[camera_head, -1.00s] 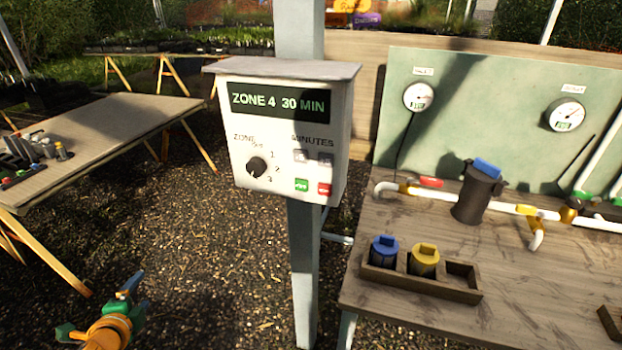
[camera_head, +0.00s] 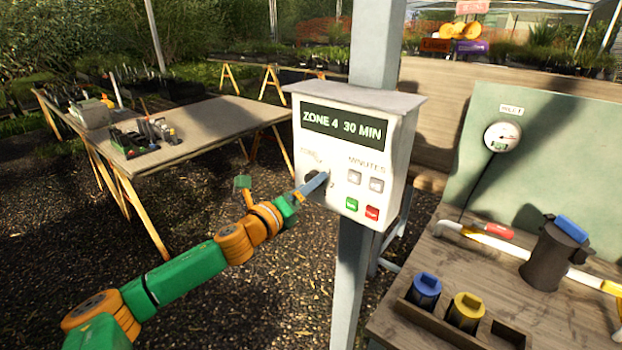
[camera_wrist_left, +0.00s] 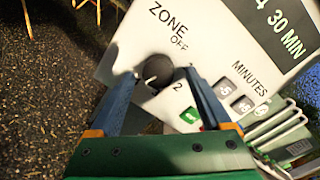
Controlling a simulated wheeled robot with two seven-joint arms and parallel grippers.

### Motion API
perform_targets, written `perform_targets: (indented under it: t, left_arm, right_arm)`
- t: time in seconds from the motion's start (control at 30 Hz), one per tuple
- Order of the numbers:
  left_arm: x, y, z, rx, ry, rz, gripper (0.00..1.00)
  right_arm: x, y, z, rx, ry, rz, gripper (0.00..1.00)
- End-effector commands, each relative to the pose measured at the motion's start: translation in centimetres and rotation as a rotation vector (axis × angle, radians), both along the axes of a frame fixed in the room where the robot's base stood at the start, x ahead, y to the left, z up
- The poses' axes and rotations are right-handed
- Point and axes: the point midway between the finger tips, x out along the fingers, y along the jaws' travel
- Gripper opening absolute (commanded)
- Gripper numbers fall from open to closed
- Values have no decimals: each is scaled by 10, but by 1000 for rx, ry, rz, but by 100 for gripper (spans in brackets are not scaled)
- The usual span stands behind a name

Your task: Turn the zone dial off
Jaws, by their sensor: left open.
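The control box (camera_head: 345,155) is a white panel on a post; its display reads ZONE 4 30 MIN. The black zone dial (camera_wrist_left: 157,72) sits below the words ZONE and OFF in the left wrist view, its pale mark toward the lower left, away from OFF. In the head view the dial (camera_head: 311,176) is partly hidden by a finger. My left gripper (camera_head: 308,187) is open at the panel. In the left wrist view its blue fingers (camera_wrist_left: 158,77) stand on either side of the dial; I cannot tell whether they touch it. My right gripper is out of view.
Grey minutes buttons (camera_head: 365,180), a green button (camera_head: 351,204) and a red button (camera_head: 372,213) sit right of the dial. A workbench (camera_head: 465,235) with pipes and blue and yellow-capped parts stands at right. Another table (camera_head: 200,125) stands at left.

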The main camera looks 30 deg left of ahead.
Motion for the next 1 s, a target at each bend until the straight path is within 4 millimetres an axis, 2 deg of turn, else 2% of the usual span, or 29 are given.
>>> perform_targets:
  t: [0.17,0.4,0.43,0.7,0.73,1.0]
  left_arm:
    - [10,-1,1,-1,0,-1,82]
    - [11,-2,0,0,0,-3,82]
    - [11,-2,0,0,0,-3,79]
    - [11,-2,0,0,0,-3,6]
    - [11,-2,0,0,0,-3,0]
    - [11,-2,1,-31,3,-3,0]
  right_arm:
    - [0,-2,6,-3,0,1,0]
    - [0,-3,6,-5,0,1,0]
    - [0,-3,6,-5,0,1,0]
    - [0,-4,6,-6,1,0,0]
    - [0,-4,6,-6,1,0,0]
    - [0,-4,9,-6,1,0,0]
